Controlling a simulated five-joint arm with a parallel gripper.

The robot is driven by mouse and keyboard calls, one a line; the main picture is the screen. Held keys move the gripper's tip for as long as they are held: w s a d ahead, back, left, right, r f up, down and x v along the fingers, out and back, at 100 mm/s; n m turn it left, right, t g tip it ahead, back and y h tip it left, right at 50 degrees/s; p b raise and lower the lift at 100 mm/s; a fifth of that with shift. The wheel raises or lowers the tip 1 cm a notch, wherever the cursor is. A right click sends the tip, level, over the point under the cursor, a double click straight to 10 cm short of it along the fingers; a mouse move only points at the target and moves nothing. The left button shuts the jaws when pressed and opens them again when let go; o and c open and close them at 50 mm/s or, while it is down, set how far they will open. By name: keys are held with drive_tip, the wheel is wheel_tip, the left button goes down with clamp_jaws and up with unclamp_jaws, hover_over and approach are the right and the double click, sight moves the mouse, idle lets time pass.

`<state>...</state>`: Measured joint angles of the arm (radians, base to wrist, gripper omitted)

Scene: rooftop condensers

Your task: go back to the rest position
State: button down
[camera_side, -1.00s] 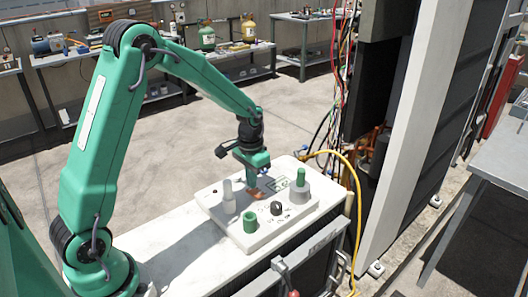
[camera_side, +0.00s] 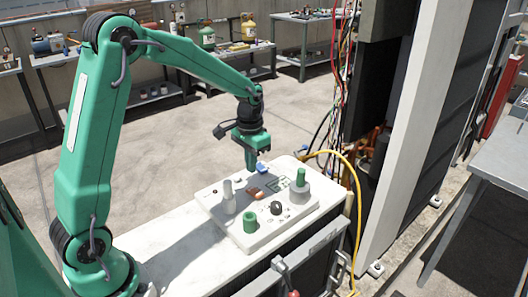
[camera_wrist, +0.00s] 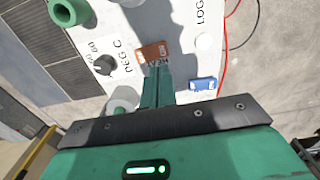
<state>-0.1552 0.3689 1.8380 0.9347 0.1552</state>
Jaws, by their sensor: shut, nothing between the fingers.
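My gripper (camera_side: 250,167) is shut and empty. In the side view it points down and hangs above the back part of the white panel (camera_side: 240,243). In the wrist view its closed fingers (camera_wrist: 157,88) point toward a brown-orange block (camera_wrist: 152,52) on the panel. That block also shows in the side view (camera_side: 254,194), below the fingers and apart from them.
The panel holds a green ring (camera_side: 250,222), a grey post (camera_side: 228,198), a dark knob (camera_side: 276,208) and a green peg (camera_side: 300,178) on a grey base. A blue piece (camera_side: 263,169) lies near the back edge. A yellow hose (camera_side: 356,215) and the condenser cabinet stand at right.

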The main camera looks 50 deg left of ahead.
drive_tip(key=shift+r, duration=0.3)
drive_tip(key=s+d+r+t, duration=0.2)
drive_tip(key=s+d+r, duration=0.2)
drive_tip(key=s+r, duration=0.5)
drive_tip(key=s+d+r+t, duration=0.1)
drive_tip(key=s, duration=0.5)
drive_tip(key=s+d+r+t, duration=0.1)
drive_tip(key=s+r+t, duration=0.1)
drive_tip(key=s, duration=0.4)
drive_tip(key=shift+d+r+t, duration=0.3)
drive_tip(key=shift+d, duration=0.1)
